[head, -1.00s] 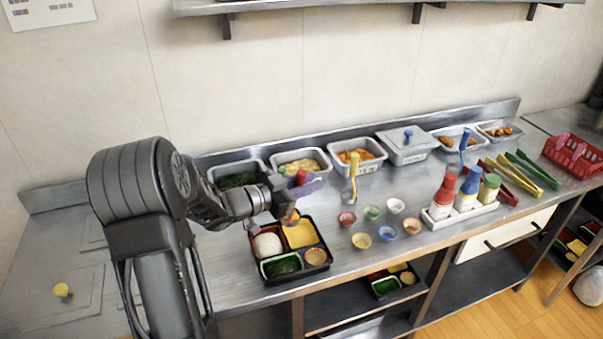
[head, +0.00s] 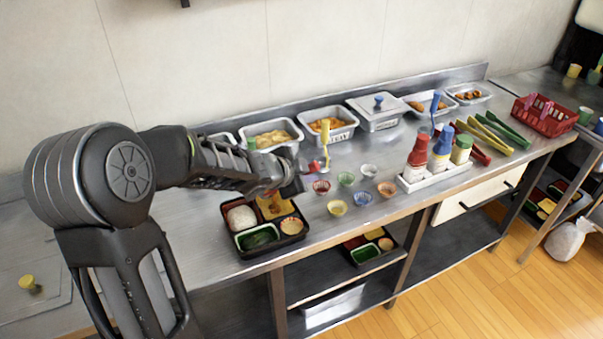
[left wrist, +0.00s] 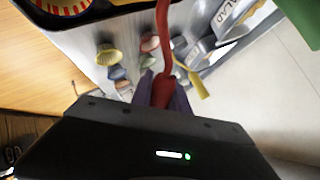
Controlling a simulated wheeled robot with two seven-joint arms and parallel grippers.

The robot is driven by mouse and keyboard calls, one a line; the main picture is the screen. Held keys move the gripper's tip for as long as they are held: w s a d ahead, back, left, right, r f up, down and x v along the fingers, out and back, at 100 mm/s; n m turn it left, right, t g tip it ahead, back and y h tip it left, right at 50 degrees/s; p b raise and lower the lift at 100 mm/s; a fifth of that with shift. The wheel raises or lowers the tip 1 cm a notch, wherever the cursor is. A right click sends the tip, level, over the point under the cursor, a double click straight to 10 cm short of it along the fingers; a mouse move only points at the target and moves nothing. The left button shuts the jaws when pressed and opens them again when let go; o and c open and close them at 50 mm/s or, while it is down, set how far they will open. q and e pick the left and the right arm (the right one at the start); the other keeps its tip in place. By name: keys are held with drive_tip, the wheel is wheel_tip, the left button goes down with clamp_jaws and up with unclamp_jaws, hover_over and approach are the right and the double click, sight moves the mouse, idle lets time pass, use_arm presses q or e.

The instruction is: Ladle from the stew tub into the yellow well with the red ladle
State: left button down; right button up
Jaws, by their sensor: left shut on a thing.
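My left gripper (head: 292,182) is shut on the red ladle (head: 316,167), whose handle end sticks out to the right. The red ladle's shaft also shows in the left wrist view (left wrist: 163,40), and its bowl is out of that picture. In the head view the gripper is just above the back of the black bento tray (head: 300,238). The yellow well (head: 284,207) is at the tray's back right, partly covered by the gripper and ladle. Orange shows at the well; I cannot tell whether it is in the bowl or the well. The stew tub's label is not readable for me. My right gripper is not in view.
Food tubs (head: 298,138) line the back, one with a yellow ladle (head: 325,140). Small coloured cups (head: 337,208) stand right of the tray. A bottle rack (head: 432,178), tongs (head: 495,133) and a red basket (head: 545,116) are farther right. The counter's front edge is close to the tray.

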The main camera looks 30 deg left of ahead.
use_arm(q)
drive_tip(key=shift+w+d+f+m+g+y+b, duration=0.2)
drive_tip(key=shift+f+y+b, duration=0.3)
drive_tip(key=shift+b, duration=0.45)
drive_tip(key=shift+w+d+f+m+g+y+b, duration=0.1)
drive_tip(key=shift+d+f+m+g+y+b, duration=0.25)
drive_tip(key=shift+f+b, duration=0.5)
drive_tip(key=shift+w+d+f+m+g+y+b, duration=0.1)
drive_tip(key=shift+d+f+m+g+y+b, duration=0.2)
drive_tip(key=shift+b, duration=0.8)
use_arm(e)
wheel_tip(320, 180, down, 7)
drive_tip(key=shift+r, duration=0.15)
use_arm(q)
drive_tip(key=shift+a, duration=0.1)
